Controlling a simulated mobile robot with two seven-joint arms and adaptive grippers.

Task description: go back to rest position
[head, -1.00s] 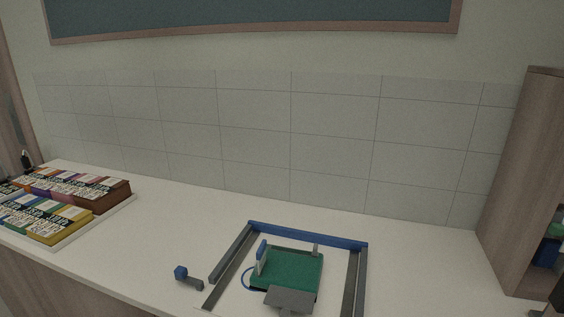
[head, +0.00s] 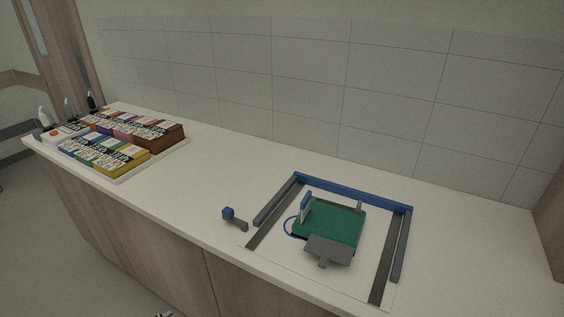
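Only a small dark and light tip (head: 163,314) shows at the bottom edge of the head view, left of centre, in front of the cabinet. It looks like the end of my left gripper, and its fingers are too cut off to read. My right gripper is out of view. No gripper is seen touching anything on the counter (head: 215,180).
A blue and grey frame (head: 350,188) on the counter surrounds a green block (head: 336,222) with a grey piece (head: 329,250) at its front. A small blue and grey part (head: 234,218) lies left of it. A tray (head: 125,177) of colourful boxes stands far left. Mid-counter is clear.

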